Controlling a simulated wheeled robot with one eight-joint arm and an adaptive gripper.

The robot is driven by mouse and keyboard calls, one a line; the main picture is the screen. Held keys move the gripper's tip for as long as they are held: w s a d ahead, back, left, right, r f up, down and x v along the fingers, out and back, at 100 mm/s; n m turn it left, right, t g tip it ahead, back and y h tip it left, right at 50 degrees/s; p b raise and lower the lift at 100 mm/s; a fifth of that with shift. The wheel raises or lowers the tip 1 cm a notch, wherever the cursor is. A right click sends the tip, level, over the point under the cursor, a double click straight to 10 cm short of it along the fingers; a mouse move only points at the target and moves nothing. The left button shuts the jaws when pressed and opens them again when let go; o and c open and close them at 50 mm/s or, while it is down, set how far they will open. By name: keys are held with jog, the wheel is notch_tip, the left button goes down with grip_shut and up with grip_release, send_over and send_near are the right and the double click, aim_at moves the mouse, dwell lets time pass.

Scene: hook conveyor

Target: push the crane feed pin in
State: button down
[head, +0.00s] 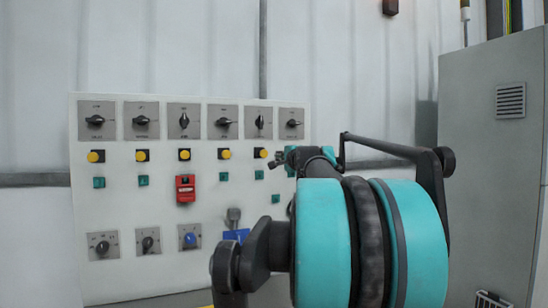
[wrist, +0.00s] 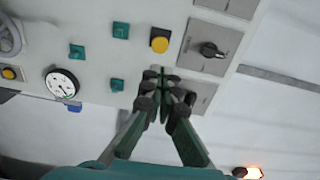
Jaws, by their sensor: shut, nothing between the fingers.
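A white control panel (head: 150,215) stands in front of me with rows of rotary switches, yellow buttons and green square fittings. Labels are too small to read, so I cannot tell which part is the crane feed pin. In the wrist view my gripper (wrist: 163,76) is shut and empty, its fingertips together in front of the panel, near a yellow button (wrist: 159,41) and a rotary switch (wrist: 208,50). Whether the tips touch the panel I cannot tell. The fingers hide the part behind them. In the head view my arm covers the panel's lower right.
A red device (head: 185,188) and a blue knob (head: 190,239) are on the panel. A round gauge (wrist: 62,84) shows in the wrist view. A grey cabinet (head: 490,160) stands at the right. The wall (head: 340,60) above the panel is mostly bare.

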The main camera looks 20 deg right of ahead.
aim_at(264, 154)
jog(key=w, duration=1.3)
jog(key=shift+a, duration=0.25)
jog(key=shift+w, duration=1.75)
